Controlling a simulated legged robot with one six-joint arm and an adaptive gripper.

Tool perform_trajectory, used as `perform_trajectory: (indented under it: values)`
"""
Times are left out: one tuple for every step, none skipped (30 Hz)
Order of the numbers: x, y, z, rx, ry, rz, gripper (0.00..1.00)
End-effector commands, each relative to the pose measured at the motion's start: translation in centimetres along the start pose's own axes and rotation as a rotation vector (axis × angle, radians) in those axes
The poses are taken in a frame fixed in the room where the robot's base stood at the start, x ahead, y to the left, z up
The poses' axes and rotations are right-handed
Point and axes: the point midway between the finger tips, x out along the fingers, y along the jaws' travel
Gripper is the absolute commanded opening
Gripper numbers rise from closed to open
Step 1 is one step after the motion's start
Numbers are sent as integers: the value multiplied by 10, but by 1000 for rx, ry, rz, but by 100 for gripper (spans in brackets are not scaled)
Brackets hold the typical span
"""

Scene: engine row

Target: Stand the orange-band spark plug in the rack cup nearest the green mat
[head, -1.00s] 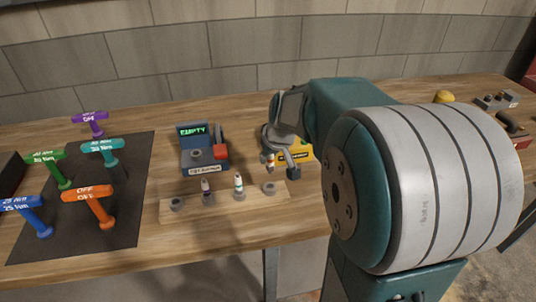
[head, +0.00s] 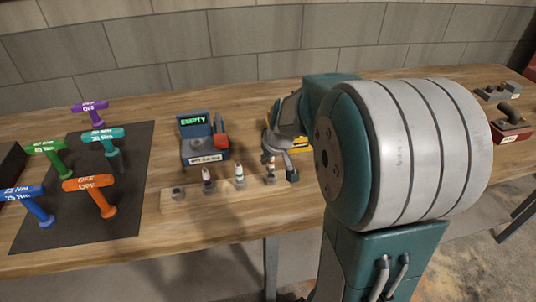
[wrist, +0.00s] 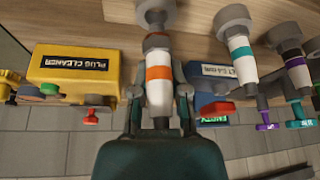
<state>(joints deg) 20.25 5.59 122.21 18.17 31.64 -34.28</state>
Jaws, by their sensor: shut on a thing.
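The orange-band spark plug (wrist: 158,85) is white with a grey metal end. My gripper (wrist: 158,92) is shut on it, one finger on each side. In the head view, the plug (head: 270,164) is upright at the rightmost cup (head: 270,179) of the wooden rack (head: 223,197). In the wrist view its metal end lines up with that cup (wrist: 156,12); I cannot tell whether it is fully seated. A teal-band plug (head: 239,170) and a purple-band plug (head: 207,175) stand in the middle cups. The leftmost cup (head: 177,193) is empty. I see no clearly green mat.
A blue tester reading EMPTY (head: 195,140) stands behind the rack. A yellow plug cleaner (wrist: 75,70) is close to my gripper. A dark mat (head: 85,225) with several T-handled tools lies at the left. Bare wood lies before the rack.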

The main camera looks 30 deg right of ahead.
Motion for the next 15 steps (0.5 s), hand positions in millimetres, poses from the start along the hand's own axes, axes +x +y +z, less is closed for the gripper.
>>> perform_trajectory:
  values:
    - [2,0,1,0,-1,-1,0]
    - [3,0,1,0,0,-1,0]
    - [5,0,2,0,0,-1,0]
    - [6,0,2,0,0,-1,0]
    - [7,0,3,1,1,-1,0]
    - [9,0,3,1,1,-1,0]
    - [10,0,4,1,0,-1,0]
    - [11,0,5,1,0,-1,0]
    - [13,0,6,1,-1,-1,0]
    - [14,0,6,0,-1,-1,0]
    - [15,0,7,0,-1,-1,0]
    - [16,0,7,0,-1,-1,0]
    - [18,0,8,0,-1,-1,0]
    - [18,0,8,0,0,-1,0]
    - [19,0,8,0,0,0,0]
